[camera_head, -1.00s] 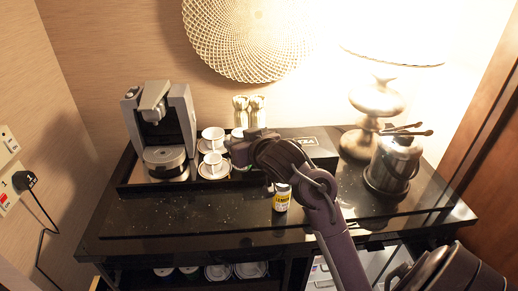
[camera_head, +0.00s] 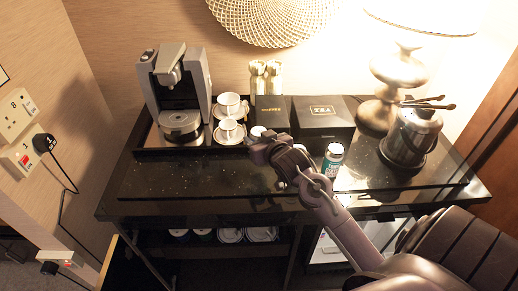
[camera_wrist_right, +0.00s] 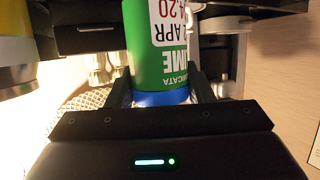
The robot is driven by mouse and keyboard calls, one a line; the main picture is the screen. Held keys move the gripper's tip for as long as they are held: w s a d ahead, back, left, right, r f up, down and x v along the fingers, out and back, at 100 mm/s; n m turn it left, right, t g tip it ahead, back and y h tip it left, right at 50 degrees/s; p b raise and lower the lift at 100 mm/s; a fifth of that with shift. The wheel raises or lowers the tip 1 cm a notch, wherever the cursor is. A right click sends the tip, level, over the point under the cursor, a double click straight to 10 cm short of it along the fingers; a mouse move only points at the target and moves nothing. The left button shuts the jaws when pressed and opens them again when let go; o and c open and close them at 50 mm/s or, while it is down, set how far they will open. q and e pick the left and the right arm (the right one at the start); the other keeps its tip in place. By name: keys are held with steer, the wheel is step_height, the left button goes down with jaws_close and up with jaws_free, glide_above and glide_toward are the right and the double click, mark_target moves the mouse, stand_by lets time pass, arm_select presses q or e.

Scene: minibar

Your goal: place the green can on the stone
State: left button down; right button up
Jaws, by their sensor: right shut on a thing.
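The green can (camera_wrist_right: 160,45) with white lettering and a blue end is between the fingers of my right gripper in the right wrist view. The lettering is upside down there. In the head view my right gripper (camera_head: 260,150) is over the black counter, in front of the cups. My gripper and arm hide most or all of the held can there. The only stone-like surface I see is the dark speckled counter top (camera_head: 185,178); its front left part is bare. My left gripper is not in view.
A can with a teal-green label (camera_head: 333,160) stands right of my wrist. A coffee machine (camera_head: 178,90), cups (camera_head: 229,129) and dark boxes (camera_head: 323,112) line the back. A kettle (camera_head: 408,138) and lamp stand at right. A yellow can (camera_wrist_right: 15,50) shows in the wrist view.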

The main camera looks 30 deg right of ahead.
steer(key=shift+f, duration=2.2)
steer(key=o, duration=1.2)
steer(key=shift+f, duration=0.15)
steer(key=shift+s+r, duration=0.1)
steer(key=shift+r, duration=0.1)
steer(key=shift+b+v, duration=0.9)
steer(key=shift+v, duration=5.1)
